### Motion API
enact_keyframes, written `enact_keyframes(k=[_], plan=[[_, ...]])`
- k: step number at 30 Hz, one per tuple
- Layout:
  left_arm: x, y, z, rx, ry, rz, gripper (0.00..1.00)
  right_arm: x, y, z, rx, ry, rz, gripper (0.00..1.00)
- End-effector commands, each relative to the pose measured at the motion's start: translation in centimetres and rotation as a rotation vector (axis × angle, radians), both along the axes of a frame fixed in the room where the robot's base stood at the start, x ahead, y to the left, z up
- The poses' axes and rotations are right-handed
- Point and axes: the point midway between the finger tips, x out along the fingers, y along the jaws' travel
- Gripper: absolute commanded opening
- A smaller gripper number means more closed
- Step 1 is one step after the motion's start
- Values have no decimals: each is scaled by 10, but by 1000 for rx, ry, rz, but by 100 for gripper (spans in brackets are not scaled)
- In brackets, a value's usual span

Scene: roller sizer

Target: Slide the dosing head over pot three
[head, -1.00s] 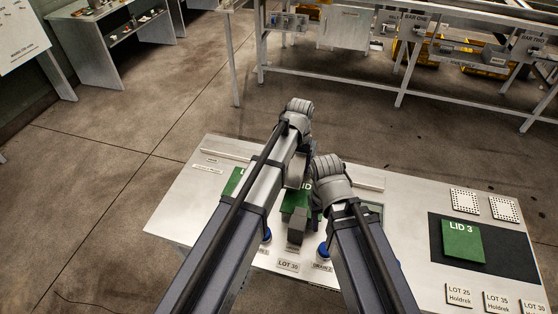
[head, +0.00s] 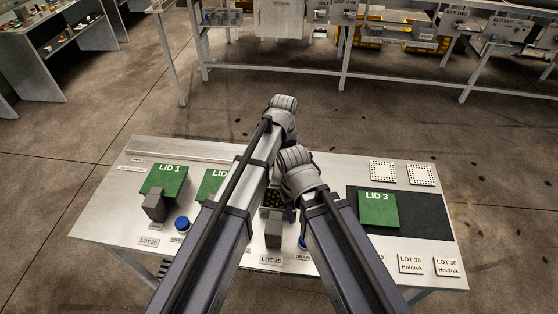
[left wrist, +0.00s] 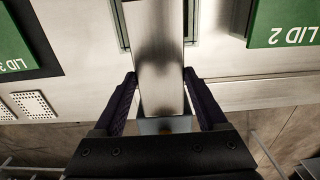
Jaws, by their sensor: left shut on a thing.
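In the left wrist view my left gripper (left wrist: 163,105) is shut on a brushed metal bar (left wrist: 157,65), which I take to be part of the dosing head. Lid 2 (left wrist: 285,22) lies to one side of it and Lid 3 (left wrist: 12,45) to the other. In the head view my left gripper's fingers are hidden behind its wrist. My right gripper (head: 290,212) is mostly hidden under its wrist; its jaws cannot be made out. A dark opening with small pieces (head: 272,197), perhaps a pot, shows between the arms. No pot number is readable there.
Lid 1 (head: 164,180) and Lid 2 (head: 212,184) are on the bench's left part; Lid 3 (head: 378,208) is on a dark mat (head: 424,222). Grey blocks (head: 273,235), a blue knob (head: 182,223) and lot cards line the front. Perforated plates (head: 383,171) lie at back right.

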Motion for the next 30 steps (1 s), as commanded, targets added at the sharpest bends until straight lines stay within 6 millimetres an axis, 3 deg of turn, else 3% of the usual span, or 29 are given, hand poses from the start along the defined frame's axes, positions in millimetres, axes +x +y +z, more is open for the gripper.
enact_keyframes(k=[13,14,21,30], plan=[[-1,-5,0,-7,2,-1,0,0,0,0,0,0,0,50],[-1,-6,0,-7,2,-1,76,0,0,0,0,0,0,50],[-1,-4,0,-5,1,-1,100,0,0,0,0,0,0,50],[0,-3,2,-2,0,0,100,0,0,2,0,0,0,50]])
